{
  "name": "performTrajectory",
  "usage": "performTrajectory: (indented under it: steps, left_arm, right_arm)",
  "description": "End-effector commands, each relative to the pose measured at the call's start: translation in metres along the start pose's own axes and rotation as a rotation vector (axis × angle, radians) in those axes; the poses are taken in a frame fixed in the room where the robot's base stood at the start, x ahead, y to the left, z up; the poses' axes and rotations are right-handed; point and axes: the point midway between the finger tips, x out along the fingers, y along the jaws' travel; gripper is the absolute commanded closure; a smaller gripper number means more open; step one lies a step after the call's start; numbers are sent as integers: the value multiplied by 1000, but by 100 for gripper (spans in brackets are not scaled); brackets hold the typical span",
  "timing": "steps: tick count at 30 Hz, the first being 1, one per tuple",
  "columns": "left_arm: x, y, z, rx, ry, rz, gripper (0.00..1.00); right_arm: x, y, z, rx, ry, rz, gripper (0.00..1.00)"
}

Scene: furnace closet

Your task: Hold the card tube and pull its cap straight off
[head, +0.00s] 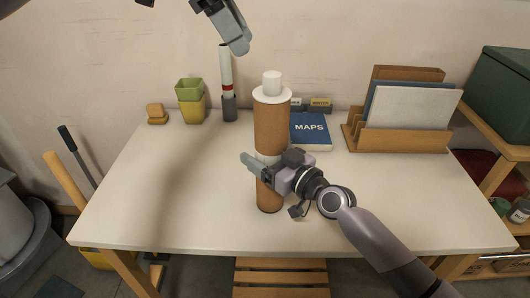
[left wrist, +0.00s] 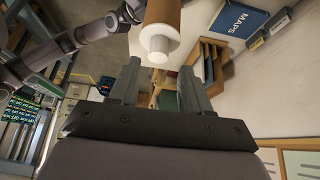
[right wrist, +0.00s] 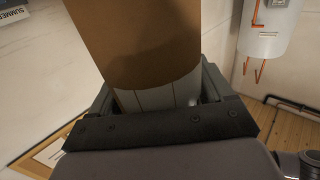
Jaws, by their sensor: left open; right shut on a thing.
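The brown card tube (head: 270,125) is upright over the front middle of the table. Its white cap (head: 272,84) has a wide rim and a narrower knob on top. My right gripper (head: 264,168) is shut around the tube's lower half, near a white band. The tube fills the space between the fingers in the right wrist view (right wrist: 150,45). My left gripper (head: 238,44) is above and left of the cap, apart from it. In the left wrist view its fingers are spread and empty, with the cap (left wrist: 158,46) beyond them. Whether the tube's bottom touches the table is unclear.
Behind the tube lie a blue MAPS book (head: 310,131) and small labelled boxes (head: 320,104). A wooden rack (head: 400,138) stands right. The front left table is clear.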

Motion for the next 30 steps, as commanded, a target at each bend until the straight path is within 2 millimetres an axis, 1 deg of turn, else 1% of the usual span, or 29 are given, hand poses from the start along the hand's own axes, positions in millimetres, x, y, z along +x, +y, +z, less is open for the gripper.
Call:
performTrajectory:
  steps: [5, 8, 11, 18, 30]
  left_arm:
    - [3, 1, -1, 61, -14, 1, 40]
    - [7, 4, -2, 177, -39, 4, 40]
    - [12, 7, -4, 350, -77, 8, 40]
    - [23, 13, -11, 827, -177, 33, 40]
    - [29, 18, -26, 1610, -346, 117, 40]
  right_arm:
    - [0, 0, 1, 0, -3, 0, 57]
    - [0, 0, 1, 0, -3, 0, 57]
    - [0, 0, 1, 0, -3, 0, 57]
    - [0, 0, 1, 0, -3, 0, 57]
    - [0, 0, 2, 0, -3, 0, 57]
